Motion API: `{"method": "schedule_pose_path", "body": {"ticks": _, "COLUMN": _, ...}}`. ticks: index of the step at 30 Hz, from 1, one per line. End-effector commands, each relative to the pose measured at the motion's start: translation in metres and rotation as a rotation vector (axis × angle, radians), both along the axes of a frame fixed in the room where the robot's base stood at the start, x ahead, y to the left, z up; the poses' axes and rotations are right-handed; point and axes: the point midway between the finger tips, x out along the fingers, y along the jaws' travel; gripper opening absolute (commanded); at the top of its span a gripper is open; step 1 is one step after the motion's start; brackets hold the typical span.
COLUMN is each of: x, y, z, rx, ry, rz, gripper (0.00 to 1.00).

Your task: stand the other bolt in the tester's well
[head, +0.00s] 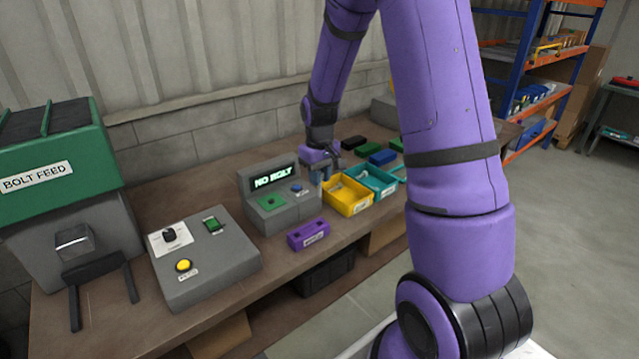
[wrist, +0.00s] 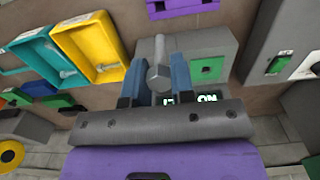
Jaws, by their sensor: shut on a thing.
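My gripper (head: 322,173) is over the bench, between the tester and the yellow bin. In the wrist view its blue fingers (wrist: 159,78) are shut on a grey bolt (wrist: 158,76), with the hex head toward the camera. The grey tester (head: 281,209) has a lit screen reading "NO BOLT". Its green patch (wrist: 209,68) has a small dark spot, perhaps the well, and lies right of the held bolt in the wrist view. In the head view the held bolt is too small to make out.
The yellow bin (head: 347,207) and teal bin (wrist: 33,54) stand beside the tester, each with a bolt inside. A purple block (head: 308,234) lies in front. A control box (head: 205,268) and the bolt feed (head: 60,170) are left. Coloured blocks lie behind the bins.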

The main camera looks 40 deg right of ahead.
Motion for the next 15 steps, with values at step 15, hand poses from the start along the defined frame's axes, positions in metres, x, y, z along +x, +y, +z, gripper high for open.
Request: {"method": "schedule_pose_path", "body": {"ticks": 15, "x": 0.000, "y": 0.000, "z": 0.053, "rx": -0.001, "ry": -0.002, "rz": 0.000, "gripper": 0.00}}
